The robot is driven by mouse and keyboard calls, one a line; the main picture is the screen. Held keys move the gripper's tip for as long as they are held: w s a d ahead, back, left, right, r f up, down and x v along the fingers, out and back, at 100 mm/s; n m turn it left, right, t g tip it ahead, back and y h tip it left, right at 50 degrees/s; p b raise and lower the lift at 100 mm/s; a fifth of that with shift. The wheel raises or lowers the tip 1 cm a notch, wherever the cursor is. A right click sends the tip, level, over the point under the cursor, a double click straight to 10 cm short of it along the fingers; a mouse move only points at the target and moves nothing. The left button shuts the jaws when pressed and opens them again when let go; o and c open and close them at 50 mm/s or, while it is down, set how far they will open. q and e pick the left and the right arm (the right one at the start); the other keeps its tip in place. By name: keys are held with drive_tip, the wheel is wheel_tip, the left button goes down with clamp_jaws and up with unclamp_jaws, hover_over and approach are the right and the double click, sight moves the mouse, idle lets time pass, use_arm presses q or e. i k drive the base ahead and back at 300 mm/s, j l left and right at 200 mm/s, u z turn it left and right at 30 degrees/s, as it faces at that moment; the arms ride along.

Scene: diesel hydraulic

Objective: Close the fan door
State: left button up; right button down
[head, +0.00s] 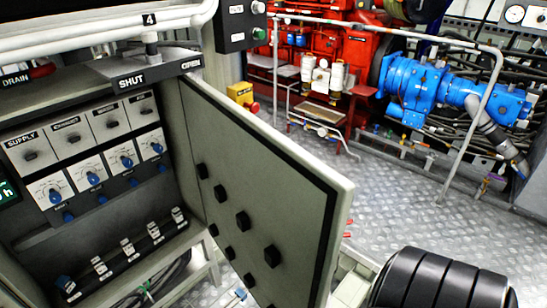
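The fan door (255,175) is a pale grey metal panel, and it stands open. It hangs from the right side of the control cabinet (190,150) and swings out towards me and to the right. The face I see has a dark strip along its edge and several black knobs (242,222). The cabinet front is uncovered, showing labelled switch plates, blue dials (93,179) and a lower row of small levers. Neither gripper can be made out in the head view, and nothing is seen touching the door.
A black ribbed cylinder (440,280) is at the bottom right, close to the door's free edge. White pipes (110,25) with a SHUT/OPEN sign (160,75) run above the cabinet. Clear patterned metal floor (390,205) lies right of the door, before railings (470,120) and red and blue machinery (410,85).

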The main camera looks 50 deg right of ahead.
sight(278, 213)
drive_tip(key=k+l, duration=0.1)
drive_tip(key=l, duration=0.4)
drive_tip(key=k+l, duration=0.1)
drive_tip(key=l, duration=0.4)
drive_tip(key=k+l, duration=0.1)
drive_tip(key=l, duration=0.35)
drive_tip(key=k+l, duration=0.1)
drive_tip(key=l, duration=0.4)
